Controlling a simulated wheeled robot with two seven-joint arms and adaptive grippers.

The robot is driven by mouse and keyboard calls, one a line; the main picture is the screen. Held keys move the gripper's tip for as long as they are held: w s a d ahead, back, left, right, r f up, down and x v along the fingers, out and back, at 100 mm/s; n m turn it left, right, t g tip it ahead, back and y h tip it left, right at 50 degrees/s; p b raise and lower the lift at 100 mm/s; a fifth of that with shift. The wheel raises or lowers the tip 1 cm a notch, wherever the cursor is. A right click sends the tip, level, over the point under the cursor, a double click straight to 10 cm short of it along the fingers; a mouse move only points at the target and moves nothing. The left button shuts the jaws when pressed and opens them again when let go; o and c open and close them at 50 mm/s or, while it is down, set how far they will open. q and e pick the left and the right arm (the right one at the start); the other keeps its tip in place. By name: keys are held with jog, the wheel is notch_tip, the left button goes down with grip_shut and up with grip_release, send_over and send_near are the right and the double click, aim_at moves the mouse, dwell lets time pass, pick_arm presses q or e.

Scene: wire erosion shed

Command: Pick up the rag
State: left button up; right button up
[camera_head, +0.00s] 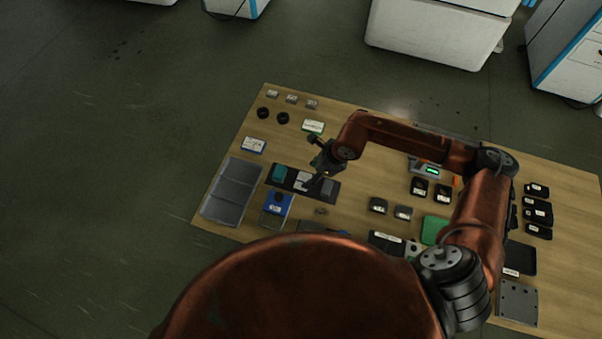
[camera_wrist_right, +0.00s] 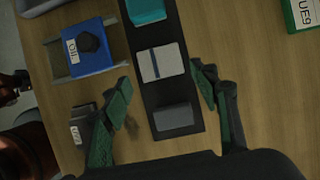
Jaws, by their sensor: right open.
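A light grey folded square with a dark blue stripe, which looks like the rag (camera_wrist_right: 162,63), lies flat on a long black mat (camera_wrist_right: 155,95). In the head view the rag (camera_head: 302,181) shows small and partly covered by my gripper. My right gripper (camera_head: 314,163) is over the mat, pointing down. In the wrist view its two green-padded fingers (camera_wrist_right: 160,78) are spread wide, one on each side of the mat, with the rag between and just beyond the tips. Nothing is held. My left gripper is not in view.
On the same mat, a teal block (camera_wrist_right: 146,10) and a dark grey block (camera_wrist_right: 173,116) flank the rag. A blue box with a black knob (camera_wrist_right: 92,47) stands beside the mat. A grey tray (camera_head: 231,191) is to the left. Several small items crowd the table's right half.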

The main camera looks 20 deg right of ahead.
aim_at(304, 180)
jog(key=shift+x, duration=1)
jog(key=x, duration=0.3)
jog(key=shift+a+f, duration=0.1)
jog(key=shift+f, duration=0.15)
jog(key=shift+w+a+f, duration=0.1)
jog(key=shift+w+f, duration=0.1)
jog(key=shift+f, duration=0.25)
jog(key=c, duration=0.7)
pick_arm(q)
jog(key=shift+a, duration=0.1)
pick_arm(e)
jog(key=shift+r, duration=0.1)
